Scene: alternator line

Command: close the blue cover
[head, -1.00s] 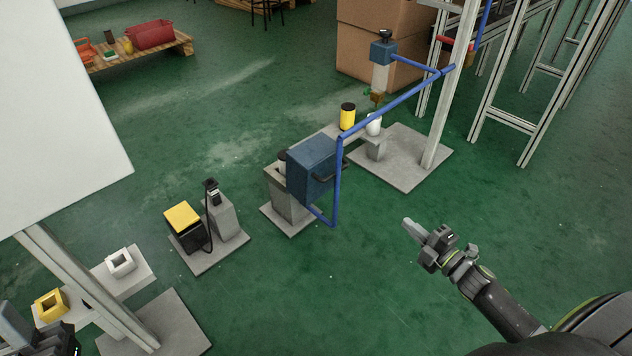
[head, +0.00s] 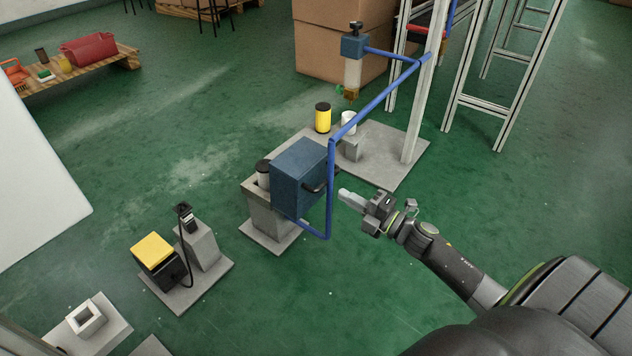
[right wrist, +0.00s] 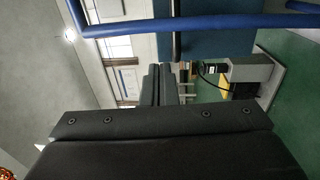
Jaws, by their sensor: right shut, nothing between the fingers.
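The blue cover (head: 297,172) is a dark blue box-like piece with a black handle (head: 318,186) on its right side. It stands upright at a grey pedestal (head: 268,212), and a dark-topped cylinder (head: 263,172) shows at its left. My right gripper (head: 346,196) is shut and empty, just right of the handle and of the upright blue pipe, apparently apart from the cover. In the right wrist view, the shut fingers (right wrist: 161,84) point toward the cover (right wrist: 215,42), whose full shape is cut off. My left gripper is out of view.
A blue pipe (head: 330,205) rises between my right gripper and the cover, then runs back to a grey post (head: 423,95); it crosses the top of the right wrist view (right wrist: 200,22). A yellow-topped black box (head: 153,252) stands front left.

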